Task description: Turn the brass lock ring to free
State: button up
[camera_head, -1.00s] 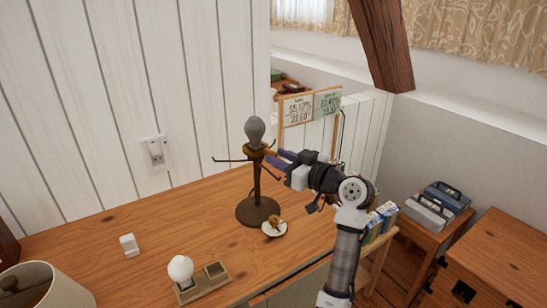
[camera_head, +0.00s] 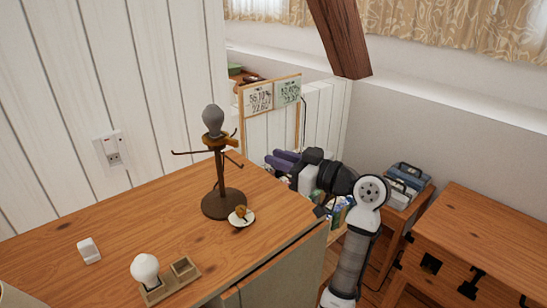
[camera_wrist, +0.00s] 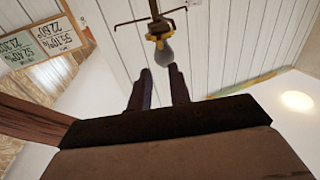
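A dark lamp stand (camera_head: 221,180) with side arms stands upright on the wooden desk. A grey bulb (camera_head: 213,119) sits at its top, above the brass lock ring (camera_head: 217,142), which has a short tab to the right. The ring (camera_wrist: 160,29) and bulb (camera_wrist: 165,52) also show in the wrist view, beyond the fingertips. My gripper (camera_head: 277,158) is to the right of the stand, apart from it. In the wrist view its two dark fingers (camera_wrist: 160,73) are spread with nothing between them. The ring's exact turn position is too small to tell.
A white bulb (camera_head: 144,268) sits in a wooden tray (camera_head: 172,291) at the desk's front. A small saucer (camera_head: 241,224) with a brownish item is beside the stand's base. A framed price sign (camera_head: 271,96) stands behind. A slanted timber brace (camera_head: 340,38) is at upper right.

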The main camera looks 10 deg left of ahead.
aim_at(236, 164)
jog(key=shift+s+a+f+n, duration=0.15)
jog(key=shift+s+a+n, duration=0.1)
jog(key=shift+n, duration=0.15)
jog(key=shift+c, duration=1.2)
jog(key=s+n, duration=0.1)
jog(key=n, duration=0.1)
jog(key=s+a+n+t+h+b, duration=0.1)
jog(key=n, duration=0.1)
jog(key=s+a+n+t+b, duration=0.1)
jog(key=n, duration=0.1)
jog(key=shift+a+f+h, duration=0.15)
jog(key=shift+f+h, duration=0.15)
grip_shut()
jog(key=s+a+n+t+b, duration=0.2)
jog(key=s+n, duration=0.2)
jog(key=n, duration=0.4)
jog(key=shift+h, duration=0.3)
jog(key=w+a+p, duration=0.1)
jog(key=w+a, duration=0.1)
jog(key=w, duration=0.1)
jog(key=w+a+p, duration=0.1)
jog(key=w+a, duration=0.1)
jog(key=w, duration=0.1)
jog(key=w+a+p, duration=0.2)
jog(key=w, duration=0.1)
jog(key=shift+w+a+r, duration=0.2)
jog(key=shift+w+r, duration=0.05)
jog(key=shift+w, duration=0.05)
jog(key=shift+w+d+b, duration=0.1)
jog(key=shift+b, duration=0.25)
